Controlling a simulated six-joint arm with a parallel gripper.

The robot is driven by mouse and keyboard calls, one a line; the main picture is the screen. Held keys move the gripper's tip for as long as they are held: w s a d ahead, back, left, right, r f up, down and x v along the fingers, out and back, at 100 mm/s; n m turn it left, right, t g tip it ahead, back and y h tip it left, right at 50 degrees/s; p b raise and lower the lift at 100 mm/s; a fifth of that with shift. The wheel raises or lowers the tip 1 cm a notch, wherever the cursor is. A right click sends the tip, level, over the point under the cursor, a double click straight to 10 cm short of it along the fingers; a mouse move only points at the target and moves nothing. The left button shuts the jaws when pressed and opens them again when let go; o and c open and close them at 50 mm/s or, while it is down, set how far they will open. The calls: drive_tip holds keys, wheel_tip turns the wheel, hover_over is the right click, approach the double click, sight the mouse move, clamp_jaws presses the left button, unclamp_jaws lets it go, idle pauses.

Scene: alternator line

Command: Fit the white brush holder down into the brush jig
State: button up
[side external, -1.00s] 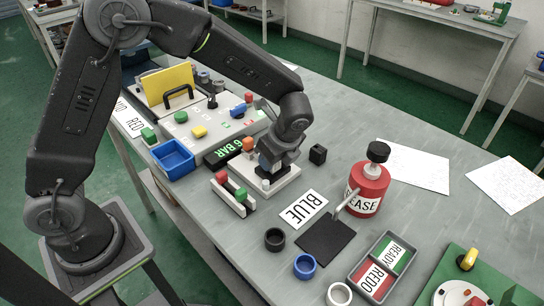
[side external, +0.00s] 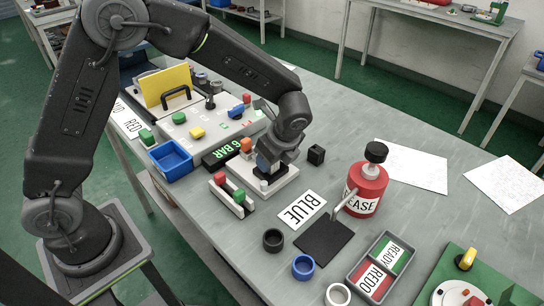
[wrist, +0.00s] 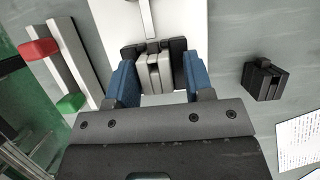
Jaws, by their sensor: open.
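The white brush holder (wrist: 153,73) shows in the wrist view as a pale ribbed block between dark uprights of the brush jig. The jig's white base plate (side external: 284,181) lies on the bench; it also shows in the wrist view (wrist: 112,18). My gripper (wrist: 159,90) is open, with one blue finger on each side of the holder and gaps visible between fingers and block. In the side view my gripper (side external: 266,168) is low over the plate and hides most of the holder. I cannot tell how deep the holder sits.
A rack with a red and a green piece (side external: 230,195) stands left of the plate, and a black block (side external: 316,155) right of it. A red grease bottle (side external: 366,190), BLUE card (side external: 302,208) and blue bin (side external: 171,160) are nearby.

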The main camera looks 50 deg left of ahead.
drive_tip(key=shift+s+f, duration=0.4)
drive_tip(key=shift+s, duration=0.05)
drive_tip(key=v, duration=1.4)
drive_tip(key=s+a+r+n+t+h, duration=0.2)
drive_tip(key=s+a+r+n+h, duration=0.1)
drive_tip(key=s+a+r+n, duration=0.45)
drive_tip(key=s+a+f+n+t+h, duration=0.1)
drive_tip(key=s+a+f+n+t, duration=0.1)
drive_tip(key=s+n, duration=0.8)
drive_tip(key=s+t, duration=0.1)
drive_tip(key=s, duration=0.1)
drive_tip(key=shift+s, duration=0.3)
drive_tip(key=shift+f+n, duration=0.1)
drive_tip(key=shift+n, duration=0.15)
drive_tip(key=shift+c, duration=0.3)
